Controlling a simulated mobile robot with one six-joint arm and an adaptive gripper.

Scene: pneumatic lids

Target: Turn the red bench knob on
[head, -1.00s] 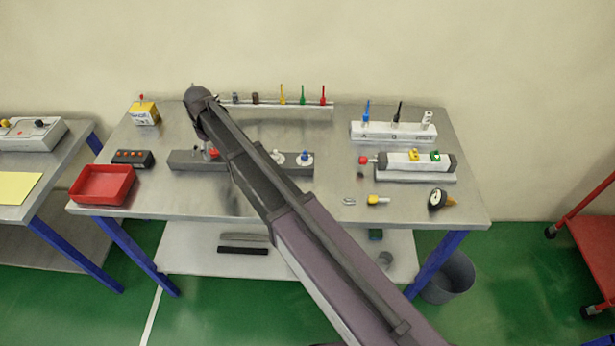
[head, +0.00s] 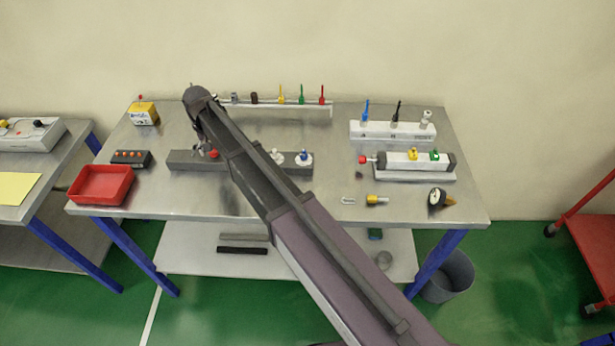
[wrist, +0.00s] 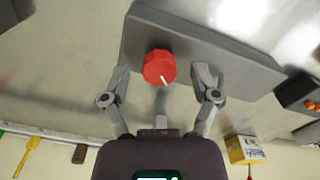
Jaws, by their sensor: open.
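The red bench knob (wrist: 160,67) is a round red cap with a white pointer line, on one end of a dark grey bar (wrist: 215,45). In the wrist view the line points down and slightly right. My gripper (wrist: 160,78) is open, with one finger on each side of the knob. Gaps show between the fingers and the knob; I cannot tell the remaining height. In the head view the knob (head: 213,154) shows as a small red spot on the bar (head: 182,160) beside my arm, which hides part of the bar.
A black box with orange buttons (head: 131,157), a red tray (head: 102,185) and a yellow box (head: 144,113) stand to the left. A rail with coloured pegs (head: 282,108) lies behind. The bench front middle is clear.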

